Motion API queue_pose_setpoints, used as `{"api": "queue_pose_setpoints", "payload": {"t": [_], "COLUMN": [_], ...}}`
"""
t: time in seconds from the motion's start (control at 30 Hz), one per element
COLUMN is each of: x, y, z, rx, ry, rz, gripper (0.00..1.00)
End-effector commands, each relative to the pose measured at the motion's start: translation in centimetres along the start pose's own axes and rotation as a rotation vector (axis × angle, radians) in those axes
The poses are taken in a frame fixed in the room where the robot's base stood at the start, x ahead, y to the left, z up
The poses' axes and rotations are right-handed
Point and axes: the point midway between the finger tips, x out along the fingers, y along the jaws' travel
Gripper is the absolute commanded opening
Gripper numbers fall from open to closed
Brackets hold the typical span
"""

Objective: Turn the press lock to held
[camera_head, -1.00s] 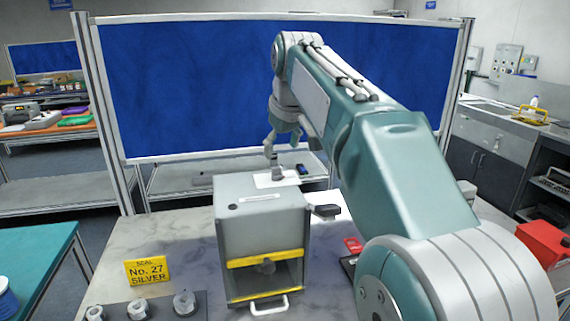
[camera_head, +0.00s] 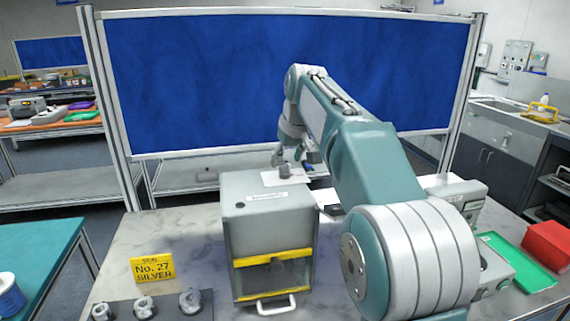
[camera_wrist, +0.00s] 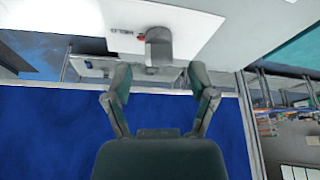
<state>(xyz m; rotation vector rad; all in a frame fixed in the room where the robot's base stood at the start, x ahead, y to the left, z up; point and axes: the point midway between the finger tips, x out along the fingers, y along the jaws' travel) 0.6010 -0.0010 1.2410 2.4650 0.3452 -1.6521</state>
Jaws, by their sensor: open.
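The grey press (camera_head: 268,225) stands on the marble table, with a yellow-edged front opening and a white handle low at the front. The press lock (camera_head: 284,171) is a small grey knob on a white plate on top of the press. In the wrist view the knob (camera_wrist: 160,47) sticks out from the white plate (camera_wrist: 185,25), beside the word HELD and a small red mark. My gripper (camera_head: 290,156) is at the back of the press top, close to the knob. In the wrist view my gripper (camera_wrist: 158,82) is open, its fingertips just short of the knob, with nothing between them.
A yellow sign (camera_head: 153,268) reading "SEAL No. 27 SILVER" stands left of the press. A dark tray with several round seals (camera_head: 145,307) lies in front of it. A green tray (camera_head: 520,262) and red box (camera_head: 548,245) are at right. A blue panel (camera_head: 280,75) stands behind.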

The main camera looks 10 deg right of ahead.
Motion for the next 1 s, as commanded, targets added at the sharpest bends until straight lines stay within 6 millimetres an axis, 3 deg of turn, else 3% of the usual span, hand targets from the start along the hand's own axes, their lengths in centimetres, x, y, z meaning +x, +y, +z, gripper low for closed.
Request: {"api": "queue_pose_setpoints", "payload": {"t": [0.2,0.47,0.63,1.0], "x": [1.8,2.0,2.0,2.1], "y": [0.0,0.0,0.0,-0.1], "z": [0.0,0.0,0.0,0.0], "rx": [0.0,0.0,-0.001,0.059], "ry": [0.002,0.002,0.002,-0.002], "rz": [0.001,0.001,0.001,0.024], "gripper": [0.73,0.73,0.01,0.0]}}
